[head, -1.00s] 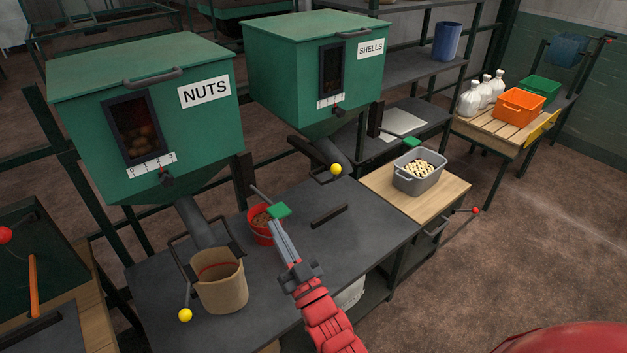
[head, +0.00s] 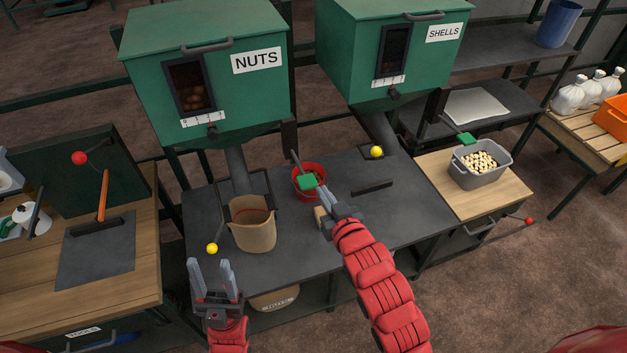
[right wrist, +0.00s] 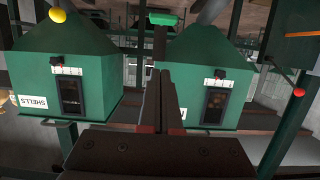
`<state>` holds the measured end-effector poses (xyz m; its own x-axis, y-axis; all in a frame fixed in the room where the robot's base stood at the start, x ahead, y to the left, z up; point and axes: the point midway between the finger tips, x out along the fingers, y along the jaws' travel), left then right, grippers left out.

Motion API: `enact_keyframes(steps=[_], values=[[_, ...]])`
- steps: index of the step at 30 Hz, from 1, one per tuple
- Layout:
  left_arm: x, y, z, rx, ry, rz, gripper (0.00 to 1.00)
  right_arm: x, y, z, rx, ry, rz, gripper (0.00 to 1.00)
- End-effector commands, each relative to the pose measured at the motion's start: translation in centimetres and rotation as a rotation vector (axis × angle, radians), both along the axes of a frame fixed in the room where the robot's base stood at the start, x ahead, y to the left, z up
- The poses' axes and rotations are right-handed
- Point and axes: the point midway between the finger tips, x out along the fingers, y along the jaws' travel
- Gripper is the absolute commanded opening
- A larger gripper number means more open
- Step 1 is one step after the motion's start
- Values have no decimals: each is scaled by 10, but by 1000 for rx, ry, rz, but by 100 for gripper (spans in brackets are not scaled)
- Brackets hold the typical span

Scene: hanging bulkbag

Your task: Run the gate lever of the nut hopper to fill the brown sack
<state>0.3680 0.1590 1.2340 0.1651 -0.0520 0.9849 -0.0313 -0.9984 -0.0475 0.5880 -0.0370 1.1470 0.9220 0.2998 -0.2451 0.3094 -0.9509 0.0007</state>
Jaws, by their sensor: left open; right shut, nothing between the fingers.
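The green nut hopper (head: 205,75), labelled NUTS, stands at the back left with its spout (head: 237,170) pointing down. The brown sack (head: 252,228) is open-topped and upright below the spout, beside a dark frame with a yellow ball knob (head: 212,248). How full it is cannot be seen. A rod with a green handle (head: 306,181), seemingly the gate lever, sticks out right of the spout; a green piece also shows in the right wrist view (right wrist: 163,18). My right gripper (head: 326,192) is shut and empty close to the green handle; contact is unclear. My left gripper (head: 211,264) is open, in front of the sack.
A red bucket (head: 308,168) stands behind the green handle. The SHELLS hopper (head: 398,50) is at the right, with a grey tub of pale pieces (head: 480,165) on a wooden top. A dark bar (head: 371,188) lies on the grey bench (head: 400,215). A wooden bench (head: 30,275) is at the left.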

Motion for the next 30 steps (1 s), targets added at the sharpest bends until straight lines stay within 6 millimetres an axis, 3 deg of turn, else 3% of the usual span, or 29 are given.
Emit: enact_keyframes(steps=[8,12,17,18,26,30], values=[[0,0,-24,0,0,0,50,11,3,-8,0,-5,-1,0],[0,0,-52,0,0,0,50,24,8,-13,0,-10,1,0],[0,0,-70,0,0,0,50,50,16,-18,0,-5,0,0],[0,0,-53,0,1,0,50,55,19,-11,-1,2,1,0],[0,0,-33,0,0,0,50,92,30,-20,-1,2,0,0],[0,0,-18,0,0,0,50,92,30,-42,-2,4,0,0]])
